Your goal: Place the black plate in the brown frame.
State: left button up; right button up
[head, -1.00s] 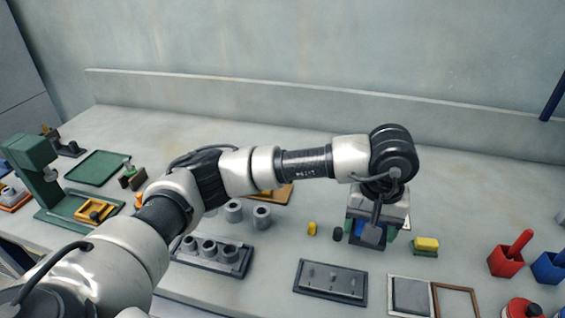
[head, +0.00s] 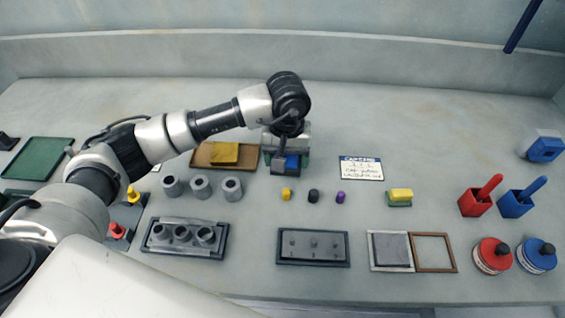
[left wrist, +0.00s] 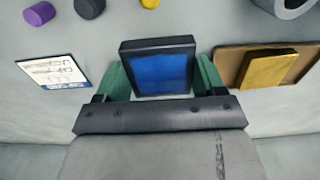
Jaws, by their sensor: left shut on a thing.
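My left gripper (head: 287,158) is shut on a black-rimmed plate with a blue face (head: 291,162). In the left wrist view the plate (left wrist: 163,70) sits between the two green fingers. I cannot tell whether it touches the table. The brown frame (head: 417,262) lies at the right front of the table, with bare table showing inside it. It is far to the right of my left gripper and nearer the front edge. My right gripper is not in view.
A white frame with a grey plate (head: 391,249) lies against the brown frame's left side. A dark peg board (head: 313,260) is left of that. A brown tray (head: 205,163) with a yellow plate is left of my gripper. Small cylinders stand in front of it; a card (head: 361,168) lies right.

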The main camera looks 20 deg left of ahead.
pick_arm(q)
jog(key=shift+a+f, duration=0.2)
jog(key=shift+a, duration=0.15)
notch_tip(320, 180, down, 3)
jog(key=shift+p, duration=0.6)
jog(key=shift+f, duration=0.45)
jog(key=shift+f, duration=0.15)
jog(key=o, duration=1.3)
